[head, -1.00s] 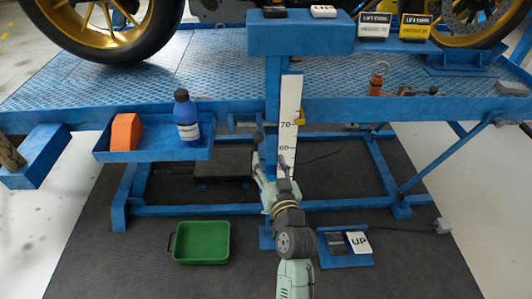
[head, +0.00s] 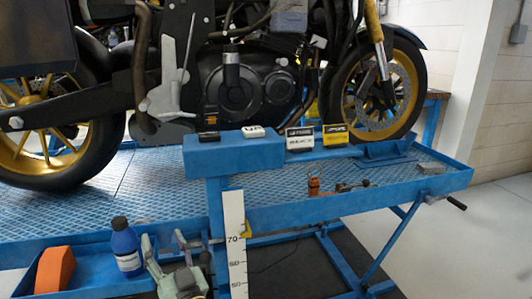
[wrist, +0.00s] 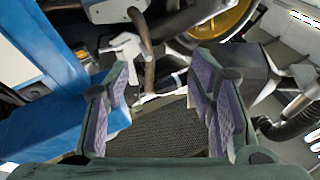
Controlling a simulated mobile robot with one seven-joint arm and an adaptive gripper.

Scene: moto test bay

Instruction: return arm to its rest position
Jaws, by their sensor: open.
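My gripper (head: 164,243) is at the bottom of the head view, just right of the blue bottle (head: 126,247) and left of the white height scale (head: 235,245). It points upward, and its two fingers are apart with nothing between them. In the wrist view the open fingers (wrist: 165,85) stand wide apart. A dark textured surface (wrist: 165,130) shows past the gap between them. Whether the gripper touches the bottle or tray cannot be told. Most of my arm is below the head view's edge.
The blue lift platform (head: 150,200) carries a motorcycle (head: 240,85). A blue ledge (head: 218,155) holds a black and a white switch. An orange block (head: 56,270) is on the left tray. An orange-handled item (head: 314,186) lies on the platform.

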